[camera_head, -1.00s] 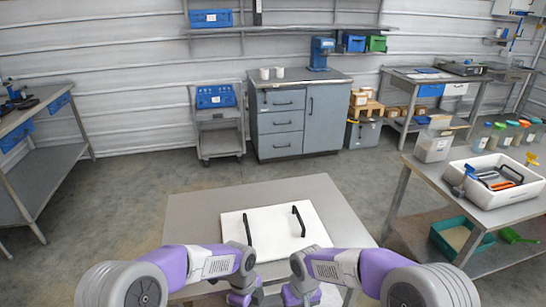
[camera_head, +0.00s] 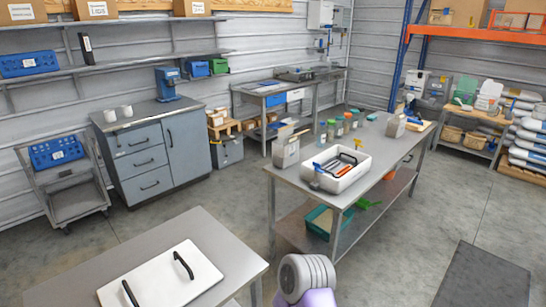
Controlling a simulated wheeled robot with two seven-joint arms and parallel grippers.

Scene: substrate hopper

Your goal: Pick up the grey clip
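I cannot make out a grey clip for sure in this view. A white tray (camera_head: 342,184) on the long metal table to the right of centre holds several small tools, blue, dark and orange. They are too small to tell apart well. Neither of my grippers shows. Only a grey and purple part of one of my arms is seen at the bottom edge.
A nearer table (camera_head: 215,240) holds a white board (camera_head: 165,278) with two black handles.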

